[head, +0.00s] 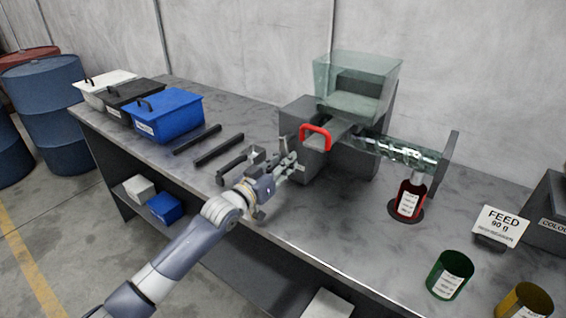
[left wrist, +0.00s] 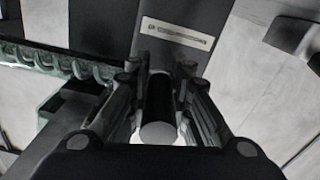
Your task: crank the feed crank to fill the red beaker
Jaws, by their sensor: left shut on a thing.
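The feed machine (head: 350,150) stands on the bench with a clear hopper (head: 357,85) on top and a red handle (head: 316,130) on its front. A clear tube with a screw inside (head: 405,152) runs right from it. The red beaker (head: 409,200) stands upright below the tube's far end; its fill level is hard to tell. My left gripper (head: 290,164) is at the machine's left side, shut on the dark cylindrical grip of the feed crank (left wrist: 158,105), seen between the fingers in the left wrist view. The rest of the crank is mostly hidden in the head view.
A sign (head: 500,225) reads FEED 90 g. A green beaker (head: 449,275) and a yellow beaker (head: 525,302) stand at the front right. Dark bars (head: 218,150) and lidded bins, including a blue one (head: 165,115), lie left. Blue barrels (head: 48,100) stand on the floor.

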